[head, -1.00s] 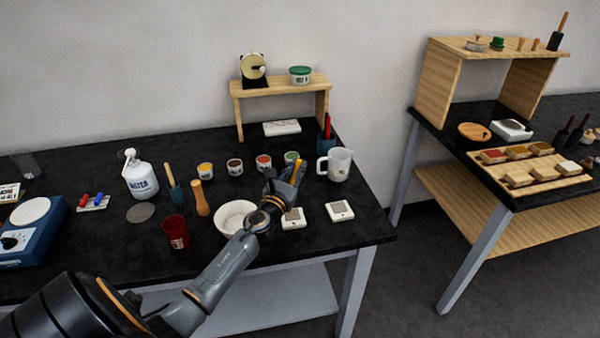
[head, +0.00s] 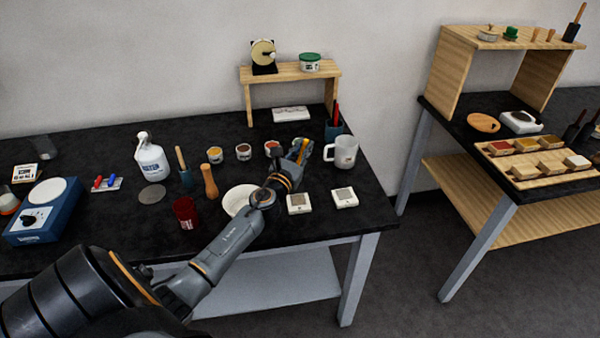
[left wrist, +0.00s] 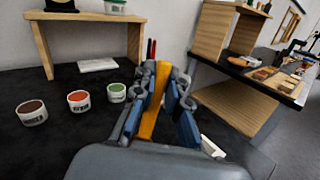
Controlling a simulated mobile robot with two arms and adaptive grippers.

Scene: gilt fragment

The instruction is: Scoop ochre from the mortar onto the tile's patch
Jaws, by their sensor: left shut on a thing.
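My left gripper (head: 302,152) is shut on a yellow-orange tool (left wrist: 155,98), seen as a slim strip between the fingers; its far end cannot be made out. The gripper is above the table, beyond the tiles and left of the white mug. The white mortar bowl (head: 232,204) is partly hidden by my left forearm; I cannot make out ochre in it. Two pale tiles, each with a greyish patch, lie right of it: one near the forearm (head: 299,204), one farther right (head: 344,197). My right gripper is not in view.
Paint pots with yellow (head: 215,155), brown (head: 243,152) and red (head: 272,148) tops stand behind; the green one (left wrist: 117,93) shows in the wrist view. A white mug (head: 345,152), wooden pestle (head: 209,182) and dark red cup (head: 186,213) stand nearby.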

